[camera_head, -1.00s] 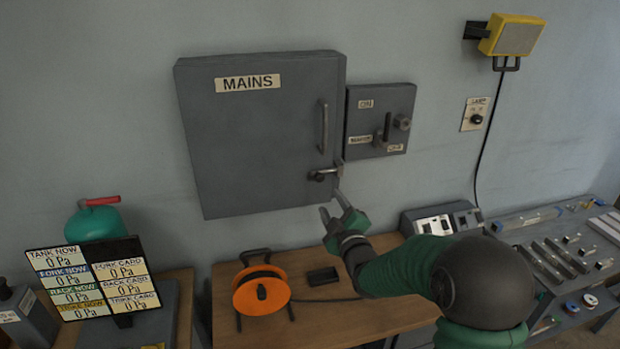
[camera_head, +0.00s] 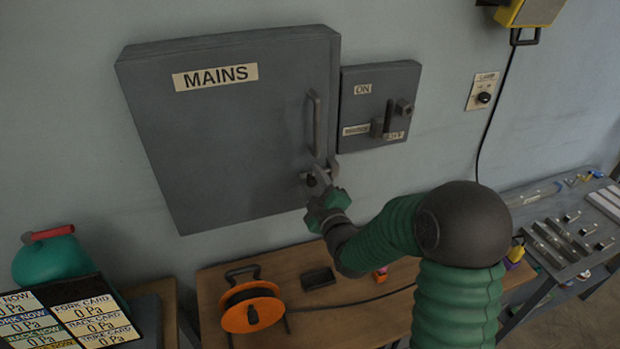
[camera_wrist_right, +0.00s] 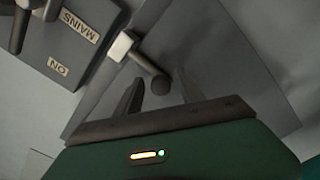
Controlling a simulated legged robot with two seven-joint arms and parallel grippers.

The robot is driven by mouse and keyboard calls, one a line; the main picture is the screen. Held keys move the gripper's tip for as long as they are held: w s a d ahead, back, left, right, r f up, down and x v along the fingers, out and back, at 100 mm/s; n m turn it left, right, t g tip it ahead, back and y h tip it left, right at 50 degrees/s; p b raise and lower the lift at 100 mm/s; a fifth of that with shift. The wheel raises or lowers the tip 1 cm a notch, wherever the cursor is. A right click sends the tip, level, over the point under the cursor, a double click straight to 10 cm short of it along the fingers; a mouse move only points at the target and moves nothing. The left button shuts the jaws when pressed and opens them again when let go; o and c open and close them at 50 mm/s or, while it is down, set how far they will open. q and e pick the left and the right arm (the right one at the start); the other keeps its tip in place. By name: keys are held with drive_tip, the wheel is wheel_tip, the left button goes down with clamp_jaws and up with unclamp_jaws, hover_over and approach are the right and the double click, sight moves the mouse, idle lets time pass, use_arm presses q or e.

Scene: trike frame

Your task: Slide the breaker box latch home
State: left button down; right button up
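The grey breaker box (camera_head: 225,130) labelled MAINS hangs on the wall with its door closed flat. Its latch (camera_head: 310,180), a small bar with a dark knob, sits at the lower right of the door. My right gripper (camera_head: 321,178) is at the latch, its fingers partly hiding it. My left gripper is not in view.
A vertical door handle (camera_head: 314,124) stands out just above the latch. A smaller switch box (camera_head: 375,85) with a lever adjoins on the right. Below are a wooden bench (camera_head: 350,318), an orange cable reel (camera_head: 253,312) and a dark tray (camera_head: 319,278). A display board (camera_head: 75,315) stands lower left.

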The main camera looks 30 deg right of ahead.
drive_tip(key=shift+s+a+r, duration=0.1)
drive_tip(key=shift+s, duration=0.05)
drive_tip(key=shift+c, duration=2.2)
drive_tip(key=shift+a, duration=0.25)
clamp_jaws()
drive_tip(key=shift+d, duration=0.15)
